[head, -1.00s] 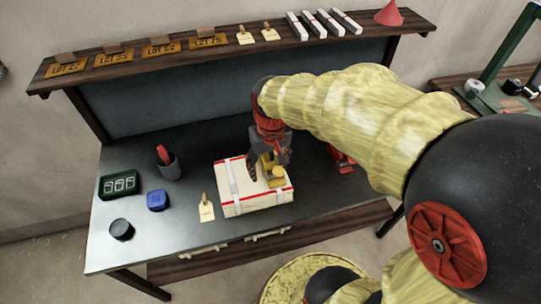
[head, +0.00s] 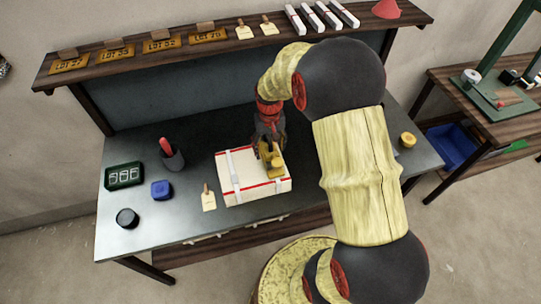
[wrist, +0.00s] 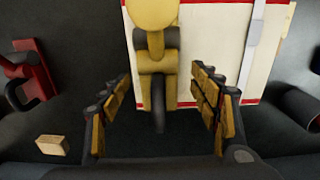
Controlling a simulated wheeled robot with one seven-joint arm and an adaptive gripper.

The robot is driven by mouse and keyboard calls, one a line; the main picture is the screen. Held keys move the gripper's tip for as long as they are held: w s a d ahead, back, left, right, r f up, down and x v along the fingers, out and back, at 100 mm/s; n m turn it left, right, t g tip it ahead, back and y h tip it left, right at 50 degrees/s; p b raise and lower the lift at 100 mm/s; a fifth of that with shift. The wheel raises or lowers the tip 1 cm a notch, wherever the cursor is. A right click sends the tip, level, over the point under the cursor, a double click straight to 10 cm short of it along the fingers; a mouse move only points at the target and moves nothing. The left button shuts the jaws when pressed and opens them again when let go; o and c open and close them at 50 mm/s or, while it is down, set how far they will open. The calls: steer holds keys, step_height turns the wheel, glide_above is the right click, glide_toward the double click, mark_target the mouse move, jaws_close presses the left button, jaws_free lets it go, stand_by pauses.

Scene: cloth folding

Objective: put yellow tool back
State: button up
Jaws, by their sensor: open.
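The yellow tool (head: 273,163) sits on a white box with red edging (head: 235,190). In the wrist view the yellow tool (wrist: 156,60) shows a round yellow top and a dark lower end over the box's edge. My gripper (head: 267,138) is at the rear side of the box, right by the tool. In the wrist view my gripper (wrist: 161,92) is open, with one padded finger on each side of the tool's lower end. I see gaps on both sides, so the fingers do not appear to grip it.
A red tool (wrist: 38,75) and a small tan block (wrist: 51,145) lie beside the box. A shelf (head: 100,68) runs behind.

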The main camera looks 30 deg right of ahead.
mark_target(270, 153)
step_height(270, 153, down, 3)
steer(key=shift+d+f, duration=0.1)
steer(key=shift+f, duration=0.05)
steer(key=shift+s, duration=0.1)
steer(key=c, duration=0.3)
jaws_close()
stand_by(0.5)
stand_by(0.4)
